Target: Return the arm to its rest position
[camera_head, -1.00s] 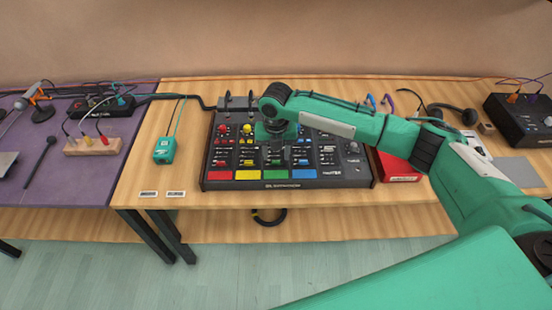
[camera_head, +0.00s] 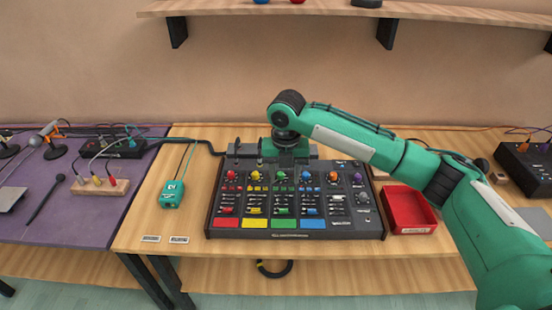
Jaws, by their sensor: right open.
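My right arm comes in from the right and reaches over the table. Its wrist is above the back edge of a black mixer-like console (camera_head: 343,226) with coloured knobs and red, yellow, green and blue pads along its front. My right gripper (camera_head: 287,160) points down at the console's back edge, partly hidden by its own wrist; its fingertips are hard to make out, and nothing shows held in it. It looks open and above the panel; I cannot tell its exact height. My left gripper is not in view.
A red open bin (camera_head: 408,212) stands right of the console, close under my forearm. A teal box (camera_head: 172,194) with a cable sits to the left. A purple-topped table (camera_head: 75,225) holds microphones and a wooden block with jacks (camera_head: 100,187). A shelf (camera_head: 330,9) hangs above.

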